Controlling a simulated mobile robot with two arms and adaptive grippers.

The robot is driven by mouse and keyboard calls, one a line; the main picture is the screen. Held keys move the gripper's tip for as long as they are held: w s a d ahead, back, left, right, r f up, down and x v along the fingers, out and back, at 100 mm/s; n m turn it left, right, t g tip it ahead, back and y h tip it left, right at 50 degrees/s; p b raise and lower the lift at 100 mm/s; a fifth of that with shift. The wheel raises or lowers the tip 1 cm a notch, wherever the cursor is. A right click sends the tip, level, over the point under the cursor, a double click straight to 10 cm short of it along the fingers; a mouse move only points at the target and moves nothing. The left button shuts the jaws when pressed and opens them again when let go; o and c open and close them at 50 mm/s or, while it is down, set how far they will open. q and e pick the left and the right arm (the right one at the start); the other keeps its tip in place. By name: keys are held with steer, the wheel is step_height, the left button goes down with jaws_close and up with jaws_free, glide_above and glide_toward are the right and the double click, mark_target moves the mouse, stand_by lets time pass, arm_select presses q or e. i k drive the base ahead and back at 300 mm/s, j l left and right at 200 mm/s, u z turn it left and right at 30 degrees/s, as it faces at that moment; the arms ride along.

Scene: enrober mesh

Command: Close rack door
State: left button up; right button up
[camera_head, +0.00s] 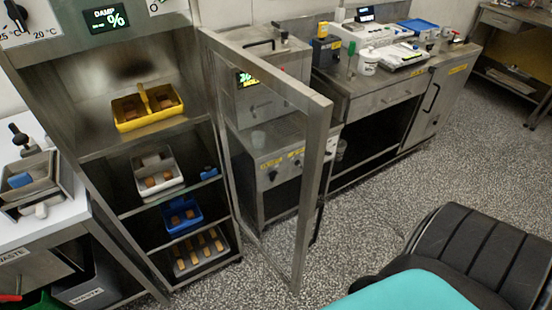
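The rack (55,58) is a tall steel cabinet at the left with a lit display on top and its front uncovered. The rack door (311,190) is a metal frame with a see-through pane. It stands wide open, attached at the rack's right side, with its free edge out over the floor toward me. A dark handle (317,222) shows by the free edge, partly hidden by the frame. Neither of my grippers is in view, and nothing is seen touching the door.
The rack holds a yellow tray (127,126), white tray (138,189), blue tray (172,229) and a bottom tray (181,272). A steel workbench (375,93) stands behind the door. Speckled floor (365,215) is clear right of the door. A white-topped counter (60,222) adjoins the rack's left.

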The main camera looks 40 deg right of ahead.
mark_target(319, 109)
steer(key=l+u, duration=0.3)
steer(key=l, duration=0.55)
steer(key=k+l+u, duration=0.1)
steer(key=l+u, duration=0.2)
steer(key=l, duration=0.5)
